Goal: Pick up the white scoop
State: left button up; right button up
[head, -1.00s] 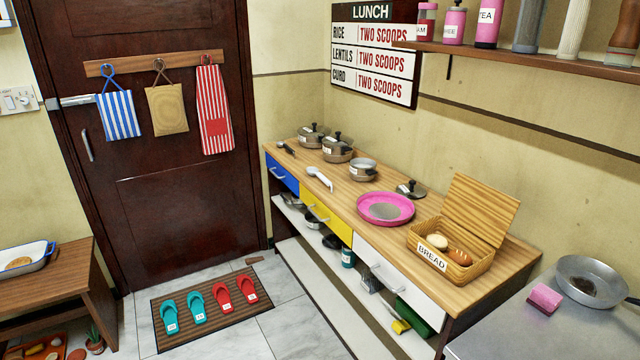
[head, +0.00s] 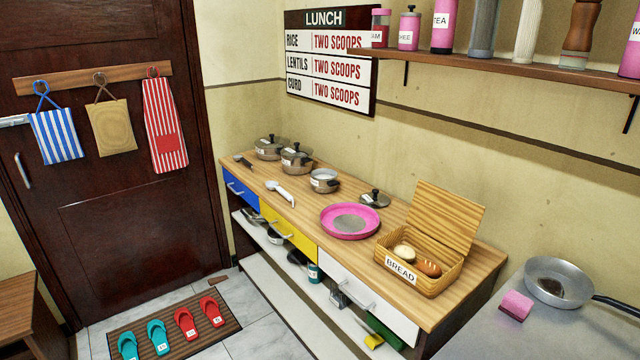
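The white scoop (head: 281,192) lies on the wooden counter (head: 300,215), near its front edge above the yellow drawer. It is left of the pink plate (head: 350,221) and in front of the small open pot (head: 324,180). Nothing covers it. A darker utensil (head: 243,161) lies further left on the counter. Neither of my grippers is in the head view.
Two lidded pots (head: 297,158) stand at the back left, and a loose lid (head: 375,198) lies behind the plate. A bread basket (head: 440,248) with its lid raised stands at the right. A pan (head: 557,282) and pink sponge (head: 516,305) rest on the grey surface.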

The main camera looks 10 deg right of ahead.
aim_at(271, 185)
jog(key=i+j+z, duration=0.1)
jog(key=z, duration=0.35)
jog(key=i+j+z, duration=0.25)
jog(key=z, duration=0.25)
jog(key=i, duration=0.05)
